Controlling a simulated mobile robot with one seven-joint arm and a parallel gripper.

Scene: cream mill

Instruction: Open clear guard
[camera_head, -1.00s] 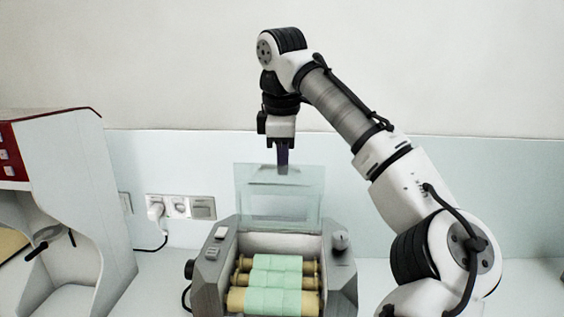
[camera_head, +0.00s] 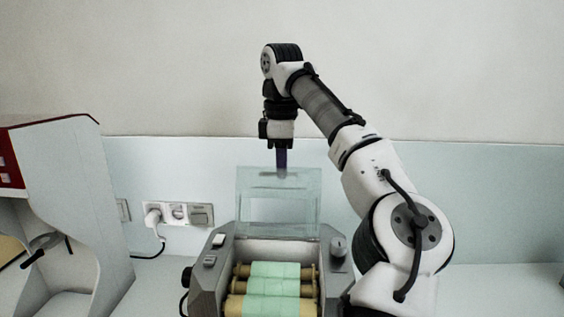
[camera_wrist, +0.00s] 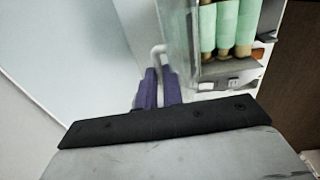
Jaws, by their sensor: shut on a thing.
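The clear guard (camera_head: 278,204) stands raised, close to upright, at the back of the grey mill (camera_head: 212,262) in the head view. My gripper (camera_head: 281,172) points down at the guard's top edge, its purple fingers shut there. In the wrist view the purple fingers (camera_wrist: 158,90) are closed around a pale bent handle (camera_wrist: 158,52) beside the clear panel. The mill's green and tan rollers (camera_head: 275,288) lie uncovered in the head view; they also show at the upper right of the wrist view (camera_wrist: 226,28).
A white and red machine (camera_head: 70,190) stands at the left. A wall socket strip with a plug (camera_head: 178,214) is behind the mill, its cable running down. A knob (camera_head: 338,246) sits on the mill's right side.

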